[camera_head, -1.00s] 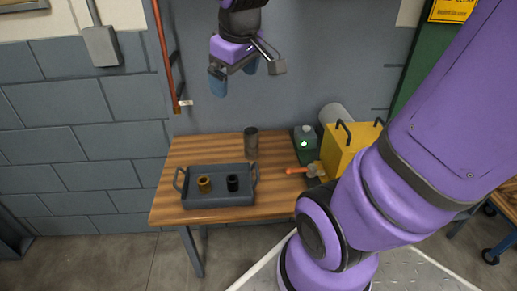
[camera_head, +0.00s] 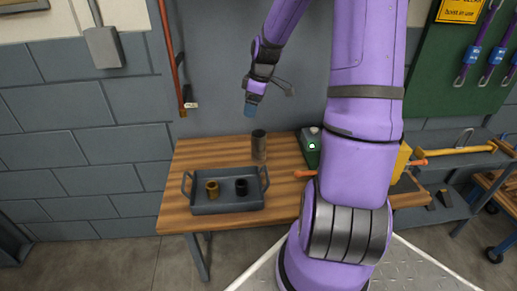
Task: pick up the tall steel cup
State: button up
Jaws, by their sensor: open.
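The tall steel cup (camera_head: 259,145) is a dark grey cylinder standing upright on the wooden table (camera_head: 185,160), behind the tray's right end. My gripper (camera_head: 249,110) hangs above the table, a little up and left of the cup in the picture, with blue fingertips pointing down. It is open and apart from the cup. The fingers overlap from this side, so the gap between them is hard to see.
A grey tray (camera_head: 227,207) in front of the cup holds a brass ring-like part (camera_head: 212,189) and a black one (camera_head: 241,187). A green box (camera_head: 309,148) with a lit button stands right of the cup. My arm covers most of a yellow box (camera_head: 402,160).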

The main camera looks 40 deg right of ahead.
jog(key=n+t+y, duration=0.1)
jog(key=y, duration=0.1)
send_near(259, 146)
notch_tip(259, 146, up, 2)
jog(key=w+d, duration=0.2)
jog(key=w, duration=0.1)
jog(key=shift+h, duration=0.3)
jog(key=x, duration=0.7)
jog(key=a+x, duration=0.1)
jog(key=x, duration=0.2)
jog(key=shift+f, duration=0.2)
jog(key=c, duration=1.1)
